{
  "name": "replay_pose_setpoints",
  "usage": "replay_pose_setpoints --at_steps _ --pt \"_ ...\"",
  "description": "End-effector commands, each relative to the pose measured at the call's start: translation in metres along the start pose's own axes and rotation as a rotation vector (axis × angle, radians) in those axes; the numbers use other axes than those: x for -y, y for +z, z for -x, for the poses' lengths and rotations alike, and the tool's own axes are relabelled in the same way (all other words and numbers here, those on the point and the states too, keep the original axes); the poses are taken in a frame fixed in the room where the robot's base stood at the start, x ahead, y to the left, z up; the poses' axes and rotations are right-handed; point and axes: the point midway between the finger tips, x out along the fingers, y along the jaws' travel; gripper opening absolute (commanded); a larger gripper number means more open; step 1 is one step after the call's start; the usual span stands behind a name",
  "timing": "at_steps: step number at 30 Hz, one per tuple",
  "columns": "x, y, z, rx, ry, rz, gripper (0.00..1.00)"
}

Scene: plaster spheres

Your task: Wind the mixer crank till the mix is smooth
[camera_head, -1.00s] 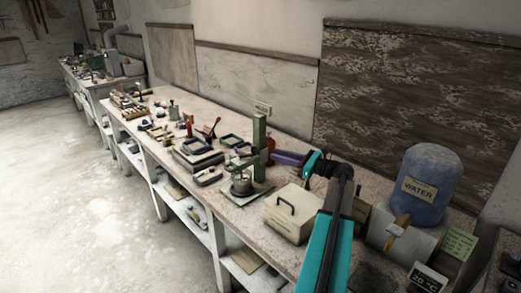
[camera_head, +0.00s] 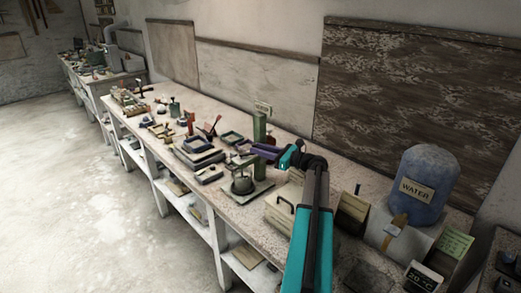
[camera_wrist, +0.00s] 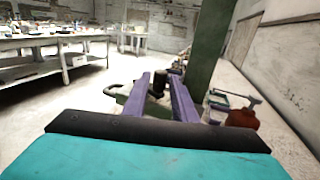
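The mixer has a green column (camera_head: 260,127) standing on a base plate, with a small metal pot (camera_head: 242,185) in front of it. My gripper (camera_head: 243,150), with purple fingers, is at the column's height, above and behind the pot. In the wrist view the two fingers (camera_wrist: 158,90) are apart, and a dark upright knob (camera_wrist: 158,79) shows in the gap near their tips. I cannot tell if they touch it. The green column (camera_wrist: 208,45) stands just right of the fingers. The mix inside the pot is not visible.
A cream box with a handle (camera_head: 279,212) stands right of the mixer, under my arm. A blue water container (camera_head: 423,184) is farther right. Trays (camera_head: 198,150) and small tools lie left. A red bottle (camera_wrist: 243,117) is right of the fingers in the wrist view. The floor is clear.

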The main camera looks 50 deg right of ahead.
Motion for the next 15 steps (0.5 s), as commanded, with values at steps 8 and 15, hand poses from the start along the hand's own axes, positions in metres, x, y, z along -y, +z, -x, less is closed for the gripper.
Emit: replay_pose_setpoints --at_steps 8,15 --pt "0.0002 -0.0001 0.0008 0.000 0.000 0.000 0.00" --pt "0.0024 0.0001 0.0001 0.000 0.013 0.000 0.00"
